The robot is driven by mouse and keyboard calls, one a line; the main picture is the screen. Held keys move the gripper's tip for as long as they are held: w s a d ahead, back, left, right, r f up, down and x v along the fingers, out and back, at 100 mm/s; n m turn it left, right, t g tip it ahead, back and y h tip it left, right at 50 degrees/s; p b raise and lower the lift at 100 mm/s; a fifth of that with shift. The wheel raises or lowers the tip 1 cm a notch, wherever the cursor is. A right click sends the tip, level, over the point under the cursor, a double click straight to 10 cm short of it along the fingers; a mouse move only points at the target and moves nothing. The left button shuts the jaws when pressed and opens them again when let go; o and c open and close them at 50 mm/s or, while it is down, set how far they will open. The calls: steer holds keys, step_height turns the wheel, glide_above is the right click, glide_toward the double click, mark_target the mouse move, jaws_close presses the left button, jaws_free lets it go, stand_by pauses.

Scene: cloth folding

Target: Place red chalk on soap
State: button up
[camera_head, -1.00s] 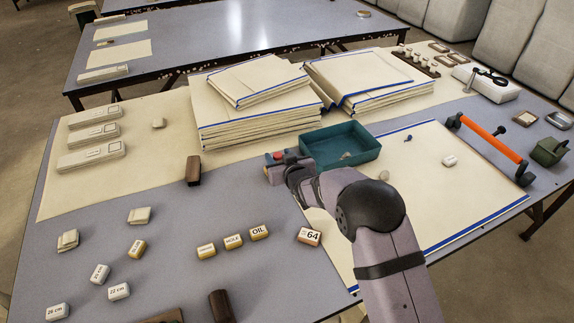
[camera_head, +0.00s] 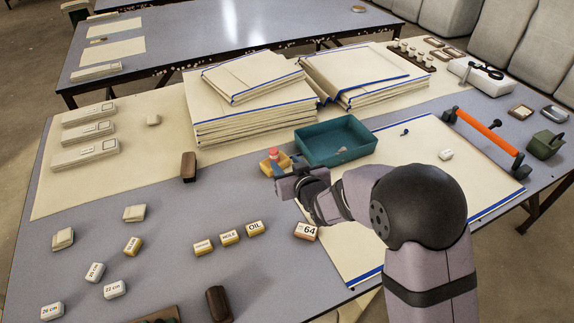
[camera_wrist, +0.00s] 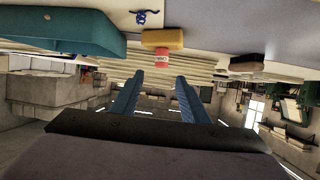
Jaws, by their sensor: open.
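A yellow block (camera_head: 284,160), which I take to be the soap, lies beside the teal tray. A small red piece with a pale band, the red chalk (camera_head: 273,152), shows at its top in the head view. In the upside-down wrist view, the chalk (camera_wrist: 162,57) appears upright on the block (camera_wrist: 163,38), seemingly resting on it. My gripper (camera_wrist: 159,76) is open, its two blue fingers apart with nothing between them. The chalk is beyond the fingertips. In the head view my gripper (camera_head: 276,172) is just in front of the block and partly hides it.
The teal tray (camera_head: 310,149) stands close right of the block and holds a small item. A dark brown block (camera_head: 188,167) lies to the left. Stacked cloths (camera_head: 250,112) are behind. Labelled blocks (camera_head: 230,238) lie in front. The grey table at front left has free room.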

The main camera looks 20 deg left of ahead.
steer(key=shift+s+d, duration=0.1)
steer(key=s+d+f+m+g+h, duration=0.1)
steer(key=d+h, duration=0.1)
steer(key=d, duration=0.5)
steer(key=s+d+f+m+g+h, duration=0.1)
steer(key=d+h, duration=0.1)
steer(key=d, duration=0.5)
steer(key=s+d+f+m+h, duration=0.1)
steer(key=d+h, duration=0.1)
steer(key=d, duration=0.5)
steer(key=shift+s+f+m+g, duration=0.1)
steer(key=shift+s+m+g, duration=0.2)
steer(key=shift+m+g, duration=0.1)
steer(key=s+d+g, duration=0.1)
steer(key=s+d, duration=0.1)
steer(key=d, duration=0.1)
steer(key=s+d+m+g+h, duration=0.1)
steer(key=s+d, duration=0.2)
steer(key=s+d+f+m+h, duration=0.1)
steer(key=s+d, duration=0.2)
steer(key=shift+d+f+g, duration=0.1)
steer(key=shift+d+g, duration=0.05)
steer(key=shift+g, duration=0.25)
steer(key=s+d+m+g+h, duration=0.1)
steer(key=s+d+g, duration=0.3)
steer(key=s, duration=1.1)
steer(key=d+m, duration=0.1)
steer(key=d, duration=0.2)
steer(key=shift+g, duration=0.3)
steer(key=shift+f, duration=0.1)
